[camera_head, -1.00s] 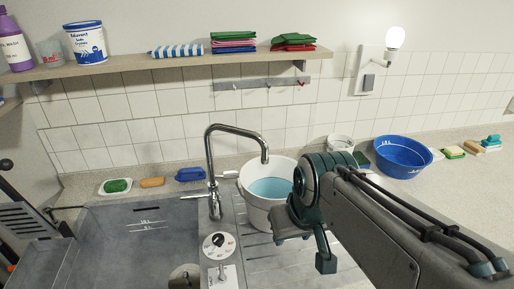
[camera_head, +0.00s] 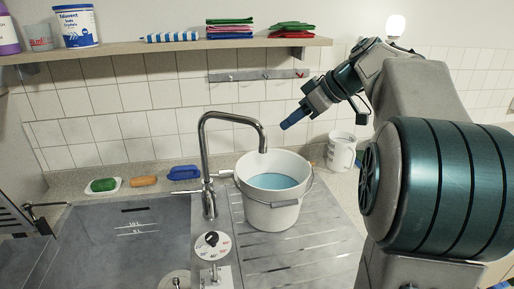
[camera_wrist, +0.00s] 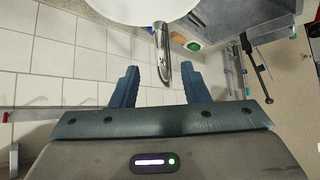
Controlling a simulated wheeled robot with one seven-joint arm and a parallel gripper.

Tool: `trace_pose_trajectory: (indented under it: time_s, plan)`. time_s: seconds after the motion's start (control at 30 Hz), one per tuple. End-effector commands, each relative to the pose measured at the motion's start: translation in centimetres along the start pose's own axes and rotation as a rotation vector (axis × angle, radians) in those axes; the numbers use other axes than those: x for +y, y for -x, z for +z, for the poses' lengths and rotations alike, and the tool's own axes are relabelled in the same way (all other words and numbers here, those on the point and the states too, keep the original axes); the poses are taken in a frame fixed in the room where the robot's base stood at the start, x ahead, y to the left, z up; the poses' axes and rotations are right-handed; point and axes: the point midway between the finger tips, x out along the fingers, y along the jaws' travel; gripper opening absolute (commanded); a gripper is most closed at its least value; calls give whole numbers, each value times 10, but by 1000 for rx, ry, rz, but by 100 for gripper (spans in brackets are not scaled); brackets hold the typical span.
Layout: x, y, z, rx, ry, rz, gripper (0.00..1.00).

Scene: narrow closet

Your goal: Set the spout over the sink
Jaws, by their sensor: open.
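The white bucket (camera_head: 272,205) holds blue water and stands on the ribbed drainboard (camera_head: 320,215). A white jug (camera_head: 341,152) stands behind it. A shelf (camera_head: 150,48) with folded cloths runs above. A blue brush (camera_head: 184,173) lies behind the sink. My arm covers the right side.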

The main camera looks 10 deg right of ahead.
Motion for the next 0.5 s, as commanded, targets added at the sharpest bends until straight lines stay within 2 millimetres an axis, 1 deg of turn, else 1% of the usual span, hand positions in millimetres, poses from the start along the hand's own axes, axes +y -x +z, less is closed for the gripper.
trace_pose_trajectory:
  time_s: [0.17,0.5]
  plan:
    - [-1,-24,-1,0,4,-7,41]
    - [-1,-95,-1,-1,1,-6,41]
